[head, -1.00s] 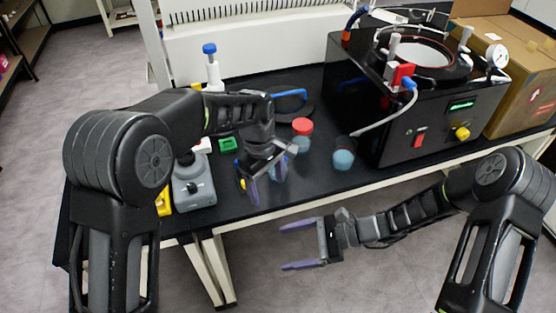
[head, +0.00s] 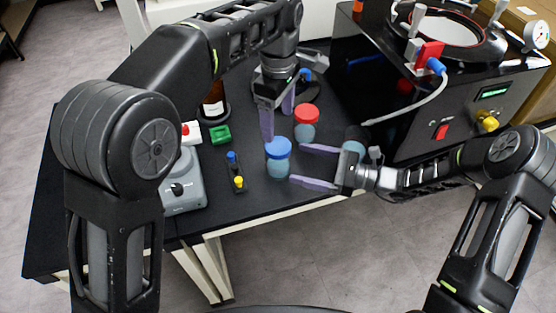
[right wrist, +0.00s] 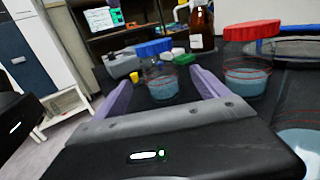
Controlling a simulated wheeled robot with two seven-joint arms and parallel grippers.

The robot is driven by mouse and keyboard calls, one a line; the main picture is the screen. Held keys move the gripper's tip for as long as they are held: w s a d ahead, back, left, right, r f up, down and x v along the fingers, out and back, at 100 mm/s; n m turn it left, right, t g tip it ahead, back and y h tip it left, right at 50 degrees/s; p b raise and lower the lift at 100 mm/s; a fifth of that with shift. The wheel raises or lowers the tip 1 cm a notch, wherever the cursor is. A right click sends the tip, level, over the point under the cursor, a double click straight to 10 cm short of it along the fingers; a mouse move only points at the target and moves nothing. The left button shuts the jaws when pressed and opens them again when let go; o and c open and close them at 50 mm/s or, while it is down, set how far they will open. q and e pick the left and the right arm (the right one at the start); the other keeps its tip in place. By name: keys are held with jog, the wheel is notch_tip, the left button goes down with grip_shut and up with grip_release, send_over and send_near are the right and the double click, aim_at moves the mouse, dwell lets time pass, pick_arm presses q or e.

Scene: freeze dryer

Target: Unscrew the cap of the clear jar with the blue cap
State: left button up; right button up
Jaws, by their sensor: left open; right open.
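The clear jar with the blue cap (head: 278,165) stands upright near the table's front edge, with its blue cap (head: 278,147) on top. My right gripper (head: 296,166) is open and level, just right of the jar, its purple fingers pointing at it. In the right wrist view a jar with bluish contents (right wrist: 161,84) shows ahead, between the fingers. My left gripper (head: 278,126) is open and empty, fingers pointing down, just behind and above the blue cap. Neither gripper clearly touches the jar.
A red-capped jar (head: 306,124) stands close behind and right. Another jar (head: 353,134) is partly hidden behind my right gripper. The black freeze dryer (head: 446,115) is at right. A grey device (head: 184,184), green block (head: 220,134) and brown bottle (head: 213,105) are at left.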

aim_at(276, 157)
jog(key=shift+s+a, duration=0.1)
jog(key=shift+x, duration=3.85)
grip_shut()
